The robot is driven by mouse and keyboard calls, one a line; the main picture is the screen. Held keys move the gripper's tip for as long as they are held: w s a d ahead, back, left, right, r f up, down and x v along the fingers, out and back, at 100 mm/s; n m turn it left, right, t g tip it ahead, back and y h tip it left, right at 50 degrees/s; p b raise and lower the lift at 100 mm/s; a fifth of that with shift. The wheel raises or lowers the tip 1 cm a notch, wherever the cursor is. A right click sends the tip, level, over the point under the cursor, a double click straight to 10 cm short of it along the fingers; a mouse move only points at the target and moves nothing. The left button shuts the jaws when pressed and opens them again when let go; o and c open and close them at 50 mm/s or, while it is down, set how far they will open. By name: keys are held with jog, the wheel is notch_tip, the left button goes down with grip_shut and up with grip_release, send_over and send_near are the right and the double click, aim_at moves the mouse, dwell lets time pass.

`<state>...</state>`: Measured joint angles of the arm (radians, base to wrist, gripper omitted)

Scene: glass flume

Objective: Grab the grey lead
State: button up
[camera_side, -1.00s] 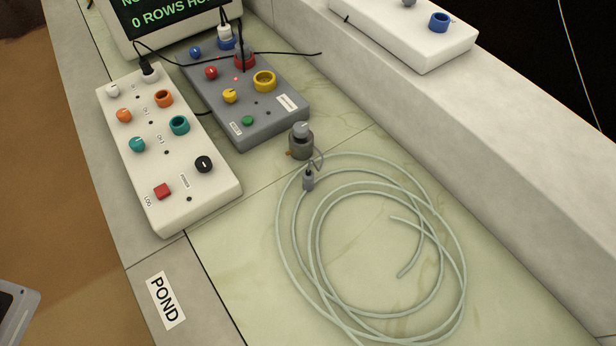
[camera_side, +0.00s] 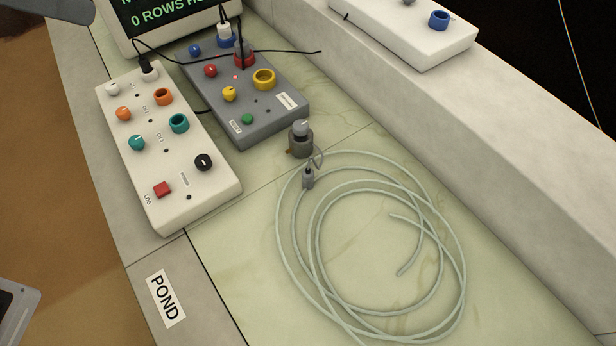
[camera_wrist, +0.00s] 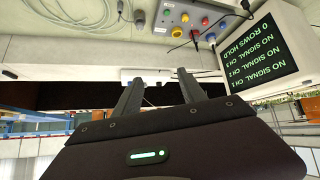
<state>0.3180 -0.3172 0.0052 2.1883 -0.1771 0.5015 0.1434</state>
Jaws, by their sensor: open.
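A small grey plug (camera_side: 308,178) with a short, thin grey cable lies at the upper left of a pale coil of tubing or cable (camera_side: 283,240) in the side view. It is just in front of a grey cylindrical fitting (camera_side: 301,146) with a grey knob. I cannot tell whether the coil belongs to the plug. In the wrist view my gripper (camera_wrist: 160,76) is open, with nothing between its fingers. The coil (camera_wrist: 85,18) shows at the top left there, away from the fingers. My fingers do not show in the side view.
A white box (camera_side: 180,212) with coloured sockets and knobs and a grey box (camera_side: 242,138) stand behind the coil. A black cable (camera_side: 290,53) crosses the grey box. A monitor (camera_side: 180,15) stands at the back. A pale wall (camera_side: 440,120) runs along the right.

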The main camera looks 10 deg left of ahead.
jog(key=w+d+m+t+h, duration=0.1)
jog(key=w+d+m+h, duration=0.1)
jog(key=w+d, duration=0.7)
jog(key=m+t+h, duration=0.1)
send_over(312, 171)
jog(key=s+a, duration=0.3)
notch_tip(312, 171, down, 4)
notch_tip(312, 171, down, 37)
jog(key=shift+w+a+r, duration=0.1)
jog(key=shift+a, duration=0.05)
jog(key=x, duration=0.6)
jog(key=shift+d+f, duration=0.25)
jog(key=shift+d, duration=0.1)
jog(key=shift+w+d+f, duration=0.15)
jog(key=shift+d, duration=0.1)
grip_shut()
